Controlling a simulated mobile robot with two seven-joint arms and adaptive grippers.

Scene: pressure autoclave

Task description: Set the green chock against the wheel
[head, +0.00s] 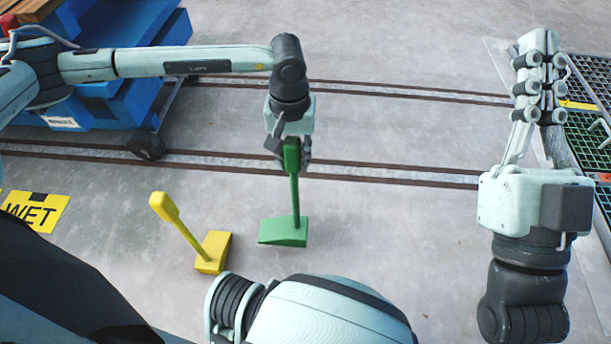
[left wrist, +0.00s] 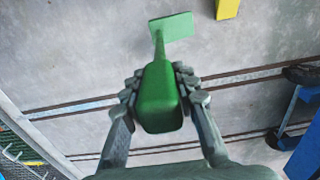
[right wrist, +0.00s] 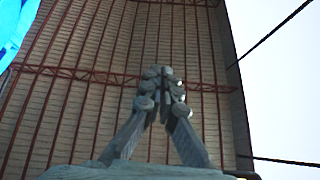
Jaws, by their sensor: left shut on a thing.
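The green chock (head: 284,232) has a wedge foot and an upright stem with a thick grip on top. My left gripper (head: 291,150) is shut on that grip from above, and in the left wrist view the grip (left wrist: 160,98) sits between the fingers. Whether the wedge touches the floor is hard to tell. The black wheel (head: 148,145) under the blue cart (head: 125,85) is to the left of the chock, well apart from it. The wheel also shows in the left wrist view (left wrist: 303,73). My right gripper (head: 540,82) is raised at the right, shut and empty.
A yellow chock (head: 213,253) with a slanted handle stands left of the green one. A yellow WET sign (head: 36,210) lies at the far left. Rails (head: 390,172) cross the floor. Metal grating (head: 590,130) lies at the right. Floor between the chocks and the wheel is clear.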

